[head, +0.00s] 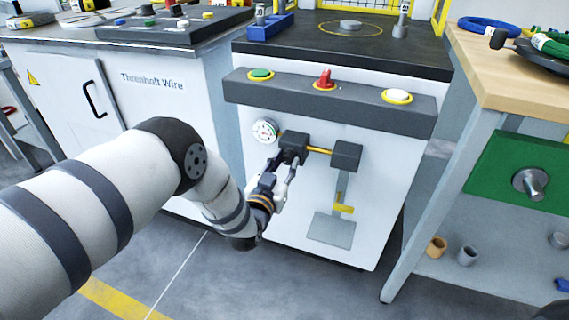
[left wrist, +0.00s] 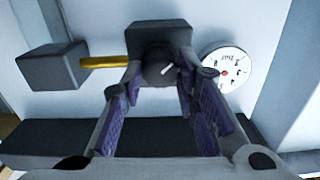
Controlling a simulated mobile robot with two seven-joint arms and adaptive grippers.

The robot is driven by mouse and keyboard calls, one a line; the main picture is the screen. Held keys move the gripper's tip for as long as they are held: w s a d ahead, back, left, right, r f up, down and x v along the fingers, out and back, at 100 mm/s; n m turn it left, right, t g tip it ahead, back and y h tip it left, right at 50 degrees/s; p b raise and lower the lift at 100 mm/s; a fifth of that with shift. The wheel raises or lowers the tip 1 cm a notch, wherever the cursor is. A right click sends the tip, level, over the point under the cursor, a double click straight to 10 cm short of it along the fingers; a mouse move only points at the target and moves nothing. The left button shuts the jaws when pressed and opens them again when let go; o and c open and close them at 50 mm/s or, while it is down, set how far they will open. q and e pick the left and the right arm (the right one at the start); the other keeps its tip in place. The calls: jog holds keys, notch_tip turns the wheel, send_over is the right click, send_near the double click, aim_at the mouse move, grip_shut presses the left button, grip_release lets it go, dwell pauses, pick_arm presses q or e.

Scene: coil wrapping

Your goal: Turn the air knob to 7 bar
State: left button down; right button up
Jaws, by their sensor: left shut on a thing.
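The dark round air knob (left wrist: 158,70) with a white mark sits on the front of a dark block (left wrist: 160,35) in the left wrist view. That block (head: 294,144) is on the white cabinet front in the head view. My left gripper (head: 283,168) is at the block, and its purple-padded fingers (left wrist: 158,88) are shut on the knob from both sides. In the head view the fingers mostly hide the knob. A round white gauge (head: 265,131) is just left of the block; it also shows in the left wrist view (left wrist: 228,70), upside down, its reading too small to tell.
A yellow pipe (head: 320,150) joins the block to a second dark block (head: 347,155). A yellow lever (head: 344,209) is below that. A grey panel with a green button (head: 260,74), red switch (head: 325,79) and white button (head: 397,96) juts out above. A wooden-topped bench (head: 510,80) stands right.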

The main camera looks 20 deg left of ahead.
pick_arm(q)
jog(key=shift+a+r, duration=0.1)
jog(key=c, duration=1.2)
grip_release()
jog(key=s, duration=1.2)
jog(key=shift+a, duration=0.15)
